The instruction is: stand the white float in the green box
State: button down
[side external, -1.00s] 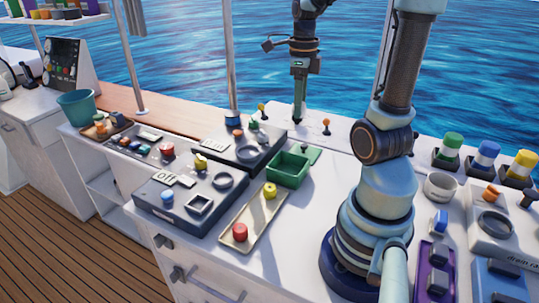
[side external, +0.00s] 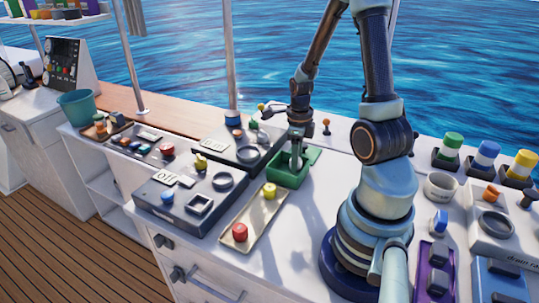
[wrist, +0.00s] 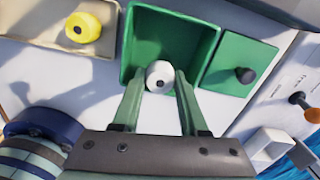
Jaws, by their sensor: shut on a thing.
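The white float (wrist: 159,76) is round from above, with a dark spot at its centre. In the wrist view it sits between the fingertips of my gripper (wrist: 158,84), which is shut on it. The open green box (wrist: 150,38) lies around and beyond the float in that view. In the side view my gripper (side external: 296,158) points down into the green box (side external: 284,180), with its fingers within the rim. The float's lower end is hidden, so I cannot tell whether it touches the box floor.
A green lid (wrist: 236,58) with a black knob lies beside the box. A beige tray (side external: 257,215) holds a yellow knob-like piece (side external: 269,190) and a red one (side external: 240,232). Grey panels stand to the left. The white counter in front of the box is clear.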

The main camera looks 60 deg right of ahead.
jog(key=shift+f, duration=1.3)
jog(key=shift+c, duration=2.2)
grip_release()
jog(key=shift+f, duration=0.15)
